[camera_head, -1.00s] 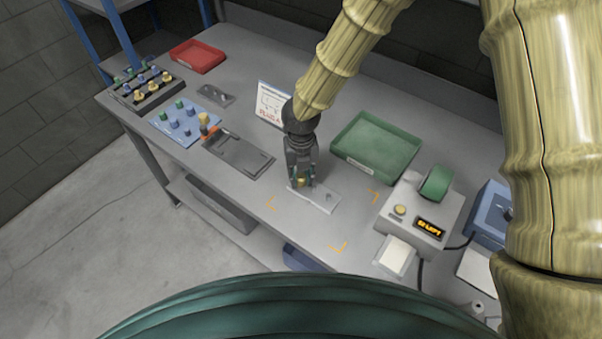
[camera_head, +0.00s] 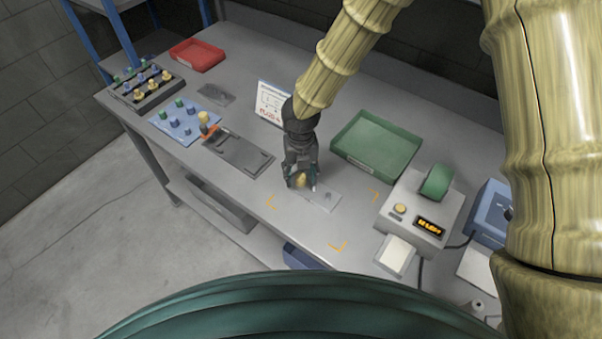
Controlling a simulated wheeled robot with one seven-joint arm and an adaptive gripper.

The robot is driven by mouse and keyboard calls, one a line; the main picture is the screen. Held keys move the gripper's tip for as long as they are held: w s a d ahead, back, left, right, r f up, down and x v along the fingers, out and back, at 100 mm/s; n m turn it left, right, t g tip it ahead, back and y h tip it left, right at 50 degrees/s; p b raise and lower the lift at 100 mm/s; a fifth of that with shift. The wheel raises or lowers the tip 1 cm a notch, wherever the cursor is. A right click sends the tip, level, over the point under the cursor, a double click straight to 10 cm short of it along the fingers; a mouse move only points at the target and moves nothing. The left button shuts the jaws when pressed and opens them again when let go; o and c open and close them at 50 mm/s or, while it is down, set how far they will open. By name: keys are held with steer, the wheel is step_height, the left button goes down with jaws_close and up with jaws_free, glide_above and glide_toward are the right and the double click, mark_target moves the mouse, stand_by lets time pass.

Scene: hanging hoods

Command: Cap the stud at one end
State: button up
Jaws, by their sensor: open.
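A small light-grey plate (camera_head: 324,203) lies on the bench inside orange corner marks. A short stud (camera_head: 327,195) shows near its right end. A yellow cap (camera_head: 302,180) is at the plate's left end, between my fingers. My gripper (camera_head: 302,186) is open around the cap, pointing down, with its fingertips close to the plate. The left-end stud is hidden, and I cannot tell how far the cap sits on it.
A green tray (camera_head: 376,148) stands behind right, and a grey device with a lit display (camera_head: 430,226) at the right. A sign (camera_head: 270,103) stands behind my gripper. At left are a dark tray (camera_head: 238,154), a blue board of plugs (camera_head: 185,122), a black rack (camera_head: 146,90) and a red tray (camera_head: 197,55).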

step_height(320, 180, up, 12)
steer(key=shift+f, duration=0.15)
stand_by(0.3)
